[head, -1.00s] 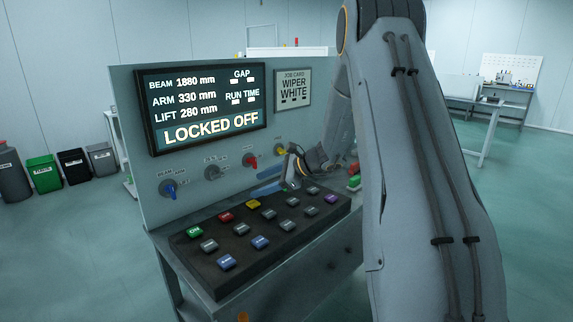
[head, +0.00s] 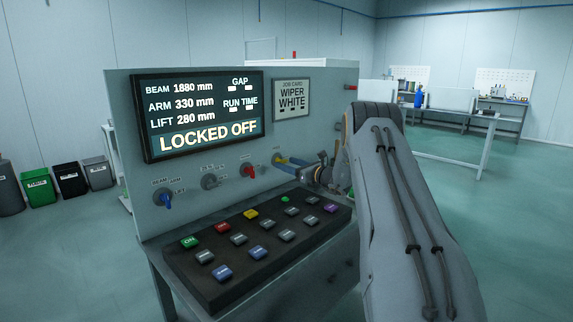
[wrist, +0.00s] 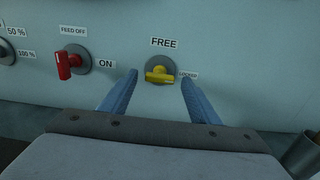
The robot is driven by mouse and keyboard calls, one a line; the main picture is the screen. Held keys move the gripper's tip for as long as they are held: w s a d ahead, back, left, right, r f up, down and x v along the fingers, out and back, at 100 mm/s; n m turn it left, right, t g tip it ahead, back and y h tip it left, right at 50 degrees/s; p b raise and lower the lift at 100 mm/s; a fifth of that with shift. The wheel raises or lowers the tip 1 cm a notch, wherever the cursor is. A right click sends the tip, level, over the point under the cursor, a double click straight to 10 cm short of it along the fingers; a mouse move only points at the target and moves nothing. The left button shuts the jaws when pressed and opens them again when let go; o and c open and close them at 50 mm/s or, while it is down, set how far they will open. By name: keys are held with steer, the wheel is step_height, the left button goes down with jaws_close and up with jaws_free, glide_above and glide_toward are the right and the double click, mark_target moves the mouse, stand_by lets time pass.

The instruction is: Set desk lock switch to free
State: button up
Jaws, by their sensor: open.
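The desk lock switch is a yellow knob (wrist: 159,74) on a grey round base, with a FREE label (wrist: 164,42) above it and a LOCKED label (wrist: 189,75) to its right. Its handle lies roughly level, pointing toward LOCKED. In the head view the yellow knob (head: 276,158) is partly behind my gripper. My gripper (wrist: 158,88) is open, with one blue finger on each side of the knob and a gap on both sides. In the head view my gripper (head: 292,163) is at the panel. The screen (head: 205,112) reads LOCKED OFF.
A red feed switch (wrist: 70,62) sits just left of the yellow knob. A grey knob (head: 209,182) and a blue knob (head: 166,202) are farther left. The button desk (head: 190,270) with several coloured buttons lies below. A metal cup-like object (wrist: 303,155) shows at lower right.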

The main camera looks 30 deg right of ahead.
steer(key=shift+w+a, duration=0.15)
steer(key=shift+w, duration=0.35)
steer(key=c, duration=1.1)
steer(key=shift+o, duration=0.2)
